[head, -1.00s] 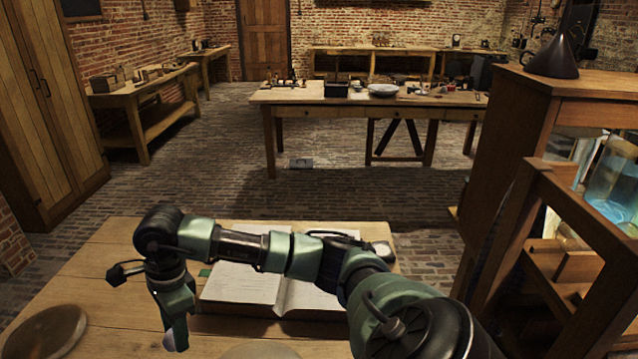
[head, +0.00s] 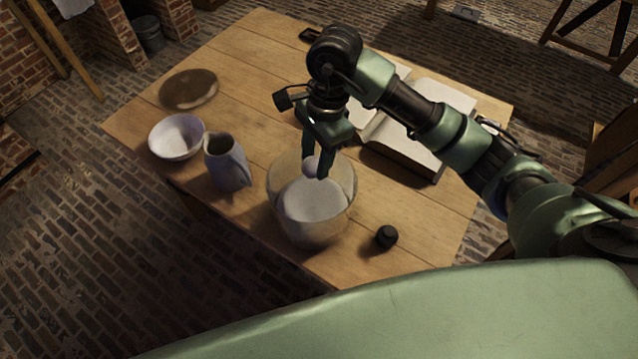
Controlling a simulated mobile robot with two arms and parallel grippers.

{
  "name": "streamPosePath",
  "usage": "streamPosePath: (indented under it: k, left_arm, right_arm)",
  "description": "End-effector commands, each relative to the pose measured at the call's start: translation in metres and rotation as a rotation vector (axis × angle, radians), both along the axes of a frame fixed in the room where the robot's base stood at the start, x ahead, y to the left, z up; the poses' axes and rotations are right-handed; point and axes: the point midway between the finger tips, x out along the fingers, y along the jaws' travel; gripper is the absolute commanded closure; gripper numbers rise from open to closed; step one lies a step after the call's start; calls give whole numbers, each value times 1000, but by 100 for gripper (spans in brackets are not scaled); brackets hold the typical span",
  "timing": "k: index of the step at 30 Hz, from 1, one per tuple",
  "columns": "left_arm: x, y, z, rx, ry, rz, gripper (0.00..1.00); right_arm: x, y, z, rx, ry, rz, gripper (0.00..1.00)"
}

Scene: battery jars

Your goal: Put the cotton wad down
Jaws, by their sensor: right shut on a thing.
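My right gripper (head: 317,172) points down over the mouth of a clear glass jar (head: 345,212) on the wooden table. It is shut on a small pale cotton wad (head: 310,165). The wad is at the fingertips, inside or just above the jar's rim; I cannot tell its exact height. The jar has a whitish surface or filling (head: 313,200) in it. My left gripper is not in view.
On the table (head: 245,65) stand a grey-blue jug (head: 228,165), a white bowl (head: 177,138), a brown round dish (head: 188,90), an open book (head: 400,142) and a small black knob-like object (head: 387,237). The table's left part has bare wood between items.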

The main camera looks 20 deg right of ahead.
Motion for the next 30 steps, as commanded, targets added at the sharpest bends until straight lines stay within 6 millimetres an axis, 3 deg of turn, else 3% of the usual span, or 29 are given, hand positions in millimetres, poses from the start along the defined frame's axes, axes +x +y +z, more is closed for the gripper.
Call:
streamPosePath:
  k: [3, 9, 14, 22, 30]
  left_arm:
    - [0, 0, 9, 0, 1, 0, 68]
    - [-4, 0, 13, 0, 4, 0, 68]
    - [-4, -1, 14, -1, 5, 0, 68]
    - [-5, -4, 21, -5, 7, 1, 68]
    - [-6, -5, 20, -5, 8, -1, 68]
  right_arm:
    - [-2, 0, -30, 0, 7, -1, 94]
    - [0, 0, -63, 0, 2, -2, 94]
    - [0, 0, -73, 2, 2, -2, 94]
    - [-1, 0, -109, 0, 2, -2, 94]
    - [0, 0, -113, 0, -1, -1, 94]
